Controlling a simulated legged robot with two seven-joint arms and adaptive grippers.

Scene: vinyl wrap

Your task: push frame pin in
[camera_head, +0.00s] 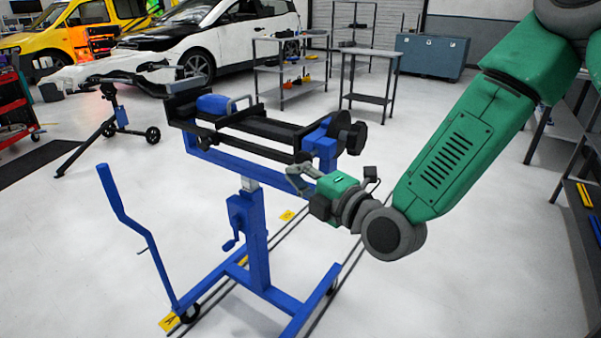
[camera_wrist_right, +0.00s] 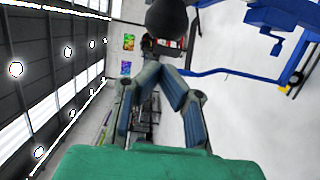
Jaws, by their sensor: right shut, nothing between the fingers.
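A blue wheeled frame stand (camera_head: 255,235) holds a black cradle (camera_head: 250,125) on top. At the cradle's right end are dark round knobs (camera_head: 355,138) beside a blue block; I cannot tell for sure which part is the frame pin. My right gripper (camera_head: 296,178) is just below and in front of that end, its fingers pointing left towards the frame. In the right wrist view my gripper's fingers (camera_wrist_right: 158,68) are together with nothing between them. A dark round knob (camera_wrist_right: 166,18) shows just beyond the fingertips; contact cannot be told. My left gripper is out of view.
A blue upright handle (camera_head: 125,210) rises at the frame's left. The frame's blue legs and wheels spread over the floor, with yellow markers (camera_head: 170,322) near them. Metal shelves (camera_head: 370,75), a white car (camera_head: 215,40) and a tripod stand (camera_head: 110,110) are behind. Floor at front right is clear.

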